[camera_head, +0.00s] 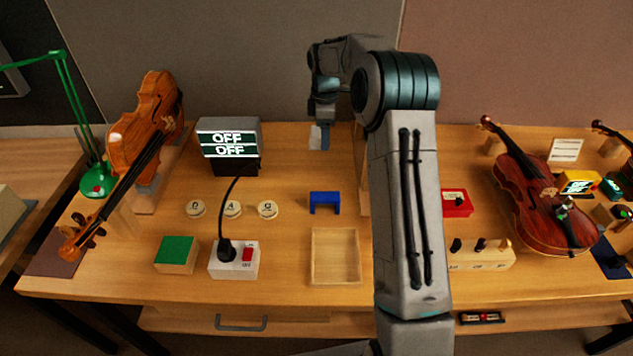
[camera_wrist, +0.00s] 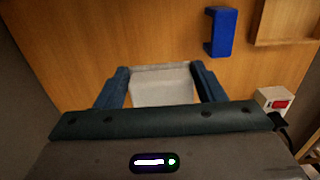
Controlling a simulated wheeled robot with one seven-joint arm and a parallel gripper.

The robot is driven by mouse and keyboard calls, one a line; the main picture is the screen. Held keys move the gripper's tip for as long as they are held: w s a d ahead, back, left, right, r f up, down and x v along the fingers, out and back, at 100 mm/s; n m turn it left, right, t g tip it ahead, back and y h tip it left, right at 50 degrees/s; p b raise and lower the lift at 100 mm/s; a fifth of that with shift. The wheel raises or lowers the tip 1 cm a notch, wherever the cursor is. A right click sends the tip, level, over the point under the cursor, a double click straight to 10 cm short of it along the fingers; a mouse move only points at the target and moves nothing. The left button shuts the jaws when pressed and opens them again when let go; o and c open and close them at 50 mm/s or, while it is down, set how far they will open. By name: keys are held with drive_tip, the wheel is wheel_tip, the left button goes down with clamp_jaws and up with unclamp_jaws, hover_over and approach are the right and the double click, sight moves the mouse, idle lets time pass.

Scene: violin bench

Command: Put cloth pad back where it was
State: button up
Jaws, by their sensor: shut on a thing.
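The cloth pad (camera_wrist: 162,85) is a pale grey, flat piece, seen in the wrist view between the two blue fingers of my gripper (camera_wrist: 160,88). My gripper is shut on it, with a finger at its left and right sides. In the head view my gripper (camera_head: 322,138) points down at the back middle of the bench, and a pale bit of the pad (camera_head: 314,136) shows beside the finger. The rest of the pad is hidden there. I cannot tell whether the pad touches the bench top.
A blue bracket (camera_head: 325,202) and an empty wooden tray (camera_head: 336,257) stand in front of my gripper. An OFF display box (camera_head: 229,146) is to the left. A violin (camera_head: 145,130) stands far left, another (camera_head: 530,190) lies right. Bench around the pad is clear.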

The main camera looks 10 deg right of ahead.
drive_tip(key=b, duration=0.4)
hover_over(324, 180)
wheel_tip(324, 180, down, 5)
wheel_tip(324, 180, down, 10)
drive_tip(key=shift+f+p, duration=0.1)
drive_tip(key=shift+p, duration=0.7)
drive_tip(key=shift+f, duration=0.1)
drive_tip(key=o, duration=1)
